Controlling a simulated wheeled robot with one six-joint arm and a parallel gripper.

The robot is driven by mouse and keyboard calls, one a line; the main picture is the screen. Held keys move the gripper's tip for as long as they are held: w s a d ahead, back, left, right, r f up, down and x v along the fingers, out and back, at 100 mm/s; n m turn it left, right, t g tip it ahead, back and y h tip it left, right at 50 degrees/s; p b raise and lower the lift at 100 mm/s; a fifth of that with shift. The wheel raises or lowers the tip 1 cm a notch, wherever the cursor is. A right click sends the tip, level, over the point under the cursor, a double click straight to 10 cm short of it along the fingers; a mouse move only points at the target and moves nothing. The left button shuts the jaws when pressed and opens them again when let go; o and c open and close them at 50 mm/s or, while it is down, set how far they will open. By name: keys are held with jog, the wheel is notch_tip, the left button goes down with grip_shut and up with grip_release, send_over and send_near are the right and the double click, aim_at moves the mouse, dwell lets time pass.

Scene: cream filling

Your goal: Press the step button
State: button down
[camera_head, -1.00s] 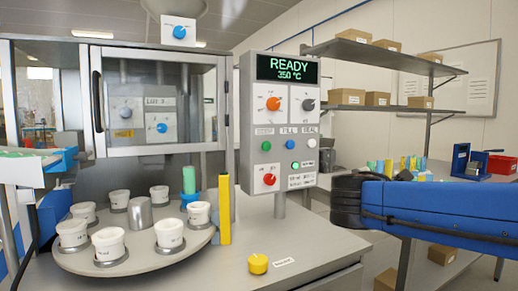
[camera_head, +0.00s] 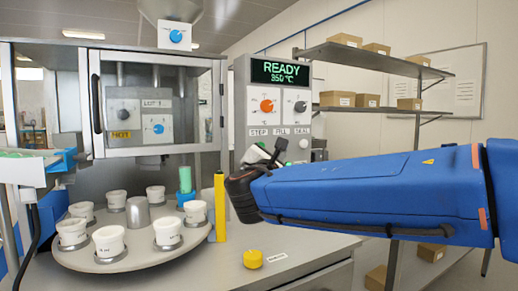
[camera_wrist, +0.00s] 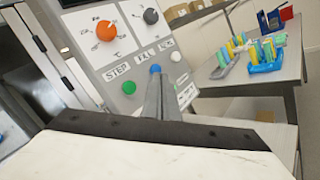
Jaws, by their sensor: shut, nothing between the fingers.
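The green button (camera_wrist: 128,88) under the STEP label (camera_wrist: 117,71) shows clear of the fingers in the wrist view. My gripper (camera_wrist: 158,78) is shut and empty. Its fingertips appear just below the blue button (camera_wrist: 155,69) under the FILL label, right of the green button. The gap to the panel cannot be told. The STEP label (camera_head: 258,132) stays visible there, and the display (camera_head: 281,72) reads READY 350 °C.
A round turntable (camera_head: 75,258) with several white cups stands left of the panel. A yellow post (camera_head: 220,208) stands between them. A yellow knob (camera_head: 252,259) sits on the counter. Orange (camera_wrist: 105,31) and grey (camera_wrist: 150,16) dials are above the buttons.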

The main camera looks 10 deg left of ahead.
jog(key=shift+w, duration=0.1)
jog(key=w+a, duration=0.4)
jog(key=w, duration=0.3)
jog(key=shift+a, duration=0.4)
jog(key=shift+w, duration=0.15)
dwell(2.1)
jog(key=shift+w+a, duration=0.25)
jog(key=shift+w+a, duration=0.3)
jog(key=shift+w, duration=0.15)
dwell(1.0)
jog(key=shift+s+d, duration=0.1)
jog(key=shift+s, duration=0.05)
jog(key=shift+s+d, duration=0.45)
jog(key=shift+s, duration=0.25)
dwell(0.3)
jog(key=shift+s+d, duration=0.7)
jog(key=shift+s, duration=0.35)
jog(key=shift+s+d, duration=0.7)
jog(key=shift+s, duration=0.3)
